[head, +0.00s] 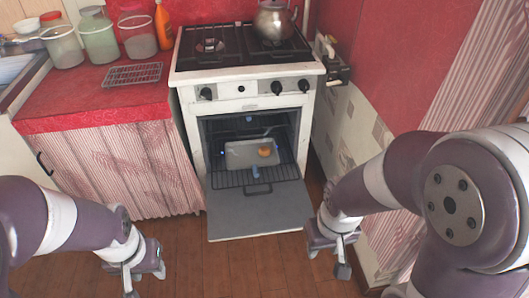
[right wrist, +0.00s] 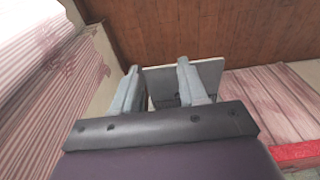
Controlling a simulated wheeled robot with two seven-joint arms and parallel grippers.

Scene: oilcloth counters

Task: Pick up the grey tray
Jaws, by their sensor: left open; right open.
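The grey tray (head: 239,153) lies on the wire rack inside the open oven, with a small orange round thing (head: 264,152) at its right side. My left gripper (head: 138,284) is open and empty, low in front of the counter and left of the oven door. My right gripper (head: 336,256) is open and empty, low to the right of the oven door. Both are apart from the tray. In the right wrist view, the open fingers (right wrist: 157,88) show, with part of the oven door behind them; the tray cannot be made out there.
The oven door (head: 258,210) is folded down in front of the oven (head: 191,130). A kettle (head: 273,20) stands on the stove. The red counter (head: 60,98) at left holds jars, an orange bottle and a wire rack. A wall stands close at right. The wooden floor (head: 240,270) ahead is clear.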

